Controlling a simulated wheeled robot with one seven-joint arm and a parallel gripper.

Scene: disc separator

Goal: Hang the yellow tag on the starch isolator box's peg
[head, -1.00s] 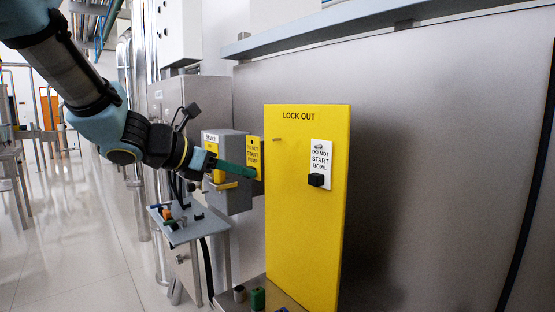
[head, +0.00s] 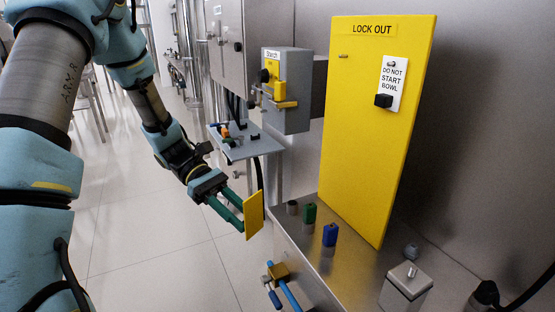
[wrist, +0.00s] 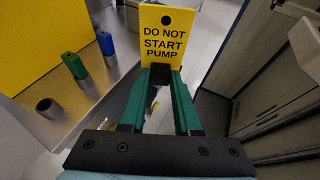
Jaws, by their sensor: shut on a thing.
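The yellow tag (head: 254,214) is held at the tips of my gripper (head: 237,221), low in front of the steel ledge. In the wrist view the tag (wrist: 164,32) faces me, reads DO NOT START PUMP and has a hole near its top. The green fingers of my gripper (wrist: 161,78) are shut on its lower part. The grey starch isolator box (head: 291,116), labelled Starch, is on the wall above and beyond the gripper. A yellow plate and a yellow handle are on its front. I cannot clearly make out its peg.
The yellow LOCK OUT board (head: 365,140) has an empty peg at upper left and a white DO NOT START BOWL tag (head: 391,85). A small grey shelf (head: 250,143) juts out below the box.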

